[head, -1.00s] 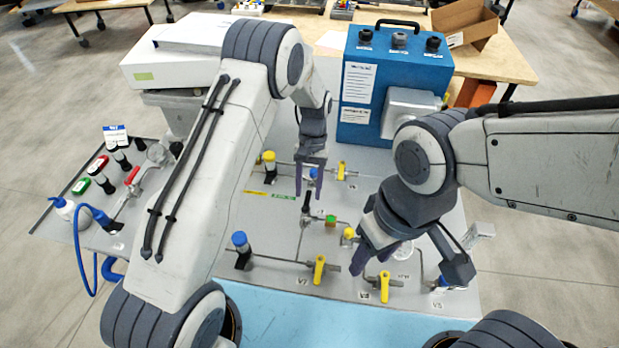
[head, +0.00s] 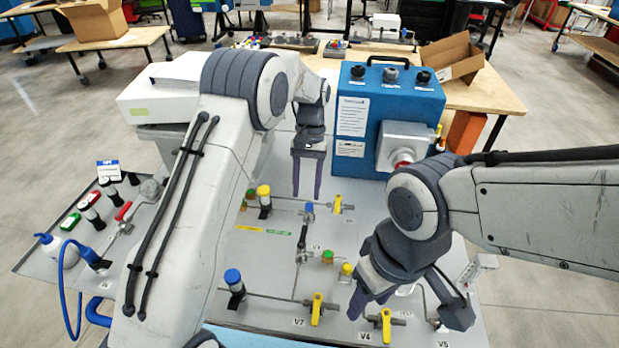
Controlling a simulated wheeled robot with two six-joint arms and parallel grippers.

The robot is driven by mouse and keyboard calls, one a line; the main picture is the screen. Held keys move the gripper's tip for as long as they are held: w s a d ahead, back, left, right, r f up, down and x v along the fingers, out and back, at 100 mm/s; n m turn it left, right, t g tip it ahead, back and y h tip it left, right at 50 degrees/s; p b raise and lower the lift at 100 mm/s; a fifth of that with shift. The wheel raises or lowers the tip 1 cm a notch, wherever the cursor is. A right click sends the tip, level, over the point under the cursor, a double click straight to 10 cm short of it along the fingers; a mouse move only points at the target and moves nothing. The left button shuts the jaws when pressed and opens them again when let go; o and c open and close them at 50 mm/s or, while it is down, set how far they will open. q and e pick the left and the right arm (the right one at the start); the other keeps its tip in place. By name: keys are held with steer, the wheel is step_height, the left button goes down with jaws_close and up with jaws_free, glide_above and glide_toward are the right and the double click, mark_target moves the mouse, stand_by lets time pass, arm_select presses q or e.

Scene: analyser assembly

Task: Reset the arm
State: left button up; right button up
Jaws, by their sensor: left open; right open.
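My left gripper (head: 307,178) hangs over the back middle of the grey panel (head: 262,270), fingers pointing down, apart and empty. It is in front of the blue box and left of a yellow valve handle (head: 337,204). My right gripper (head: 368,300) is over the front right of the panel, fingers pointing down and left, with nothing visible between them. It is close to the yellow valve handles marked V7 (head: 317,309) and V6 (head: 386,325); I cannot tell whether it touches anything. My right gripper hides part of the piping behind it.
A blue box with knobs (head: 388,105) stands behind the panel, and a white box (head: 165,90) is at the back left. A blue-capped post (head: 234,283) and a yellow-capped post (head: 264,200) rise from the panel. A blue hose (head: 62,290) loops at the left. An open carton (head: 455,58) sits behind.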

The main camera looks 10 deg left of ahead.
arm_select(q)
steer(key=s+d+r+m+t, duration=0.1)
steer(key=s+d+r, duration=0.15)
steer(key=s, duration=0.25)
steer(key=s+d+r+m+t, duration=0.1)
steer(key=s+d+r+m, duration=0.1)
steer(key=s+r, duration=0.25)
steer(key=s+d+r+m, duration=0.1)
steer(key=s+d+r, duration=0.15)
steer(key=s, duration=0.25)
steer(key=s+a+m+t+h, duration=0.1)
steer(key=s+a+m+t, duration=0.1)
steer(key=s, duration=1.3)
steer(key=shift+s+a+f+m, duration=0.15)
steer(key=shift+s+f+m, duration=0.1)
steer(key=shift+m, duration=0.35)
